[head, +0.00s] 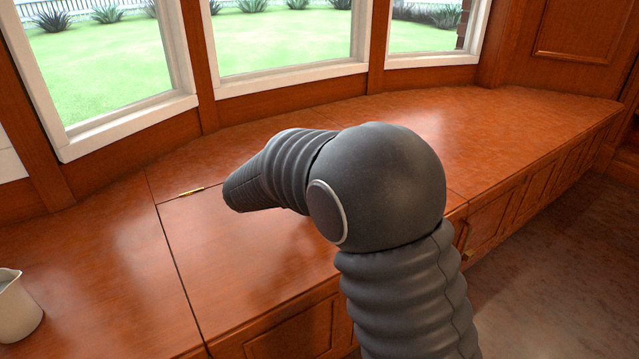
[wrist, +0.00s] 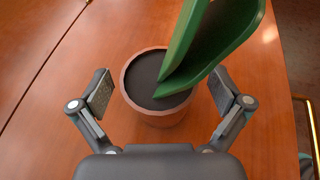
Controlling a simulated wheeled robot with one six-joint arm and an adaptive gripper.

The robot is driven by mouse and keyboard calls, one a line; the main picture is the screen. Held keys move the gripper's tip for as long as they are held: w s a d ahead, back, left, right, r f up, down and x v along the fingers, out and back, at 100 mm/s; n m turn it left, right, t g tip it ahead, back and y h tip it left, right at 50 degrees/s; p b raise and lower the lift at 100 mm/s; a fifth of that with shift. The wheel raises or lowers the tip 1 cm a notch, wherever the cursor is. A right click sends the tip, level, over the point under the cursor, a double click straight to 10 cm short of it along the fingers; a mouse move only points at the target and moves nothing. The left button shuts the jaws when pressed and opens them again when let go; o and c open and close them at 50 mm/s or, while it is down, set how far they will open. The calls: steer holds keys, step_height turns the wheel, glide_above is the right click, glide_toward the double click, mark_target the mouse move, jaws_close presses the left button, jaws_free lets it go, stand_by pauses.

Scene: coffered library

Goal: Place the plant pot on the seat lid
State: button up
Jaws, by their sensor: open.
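The plant pot (wrist: 162,118) is in the wrist view, a terracotta-coloured pot with dark soil and thick green leaves. It stands on a reddish wooden surface. My gripper (wrist: 161,91) is open, with one finger on each side of the pot and a small gap at each side. In the head view the pot and my gripper do not show; my arm covers the middle. The seat lid (head: 245,245) is a flat wooden panel in the window bench, bounded by a dark seam at its left. I cannot tell whether the pot stands on it.
A brass hinge (head: 191,191) lies at the lid's back left corner. A cream jug (head: 16,308) stands on the bench at the far left. The bench (head: 500,125) is clear to the right. Windows (head: 280,40) rise behind it. The floor (head: 560,260) is at the right.

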steer(key=v, duration=1.1)
steer(key=s+d+r+m+g+y, duration=0.1)
steer(key=s+d+m+g+y, duration=0.15)
steer(key=s+d+m, duration=0.55)
steer(key=s+d+r+m+g+y, duration=0.1)
steer(key=s+d+m+g, duration=0.25)
steer(key=d, duration=0.75)
steer(key=s+d+f+m+y, duration=0.1)
steer(key=s+d+m+y, duration=0.1)
steer(key=s+m, duration=0.6)
steer(key=s+d+f+m+t+y, duration=0.1)
steer(key=s+d+m+y, duration=0.2)
steer(key=s+m, duration=0.5)
steer(key=shift+s+f+p, duration=0.25)
steer(key=shift+s+p, duration=0.2)
steer(key=shift+s, duration=0.1)
steer(key=shift+y, duration=0.25)
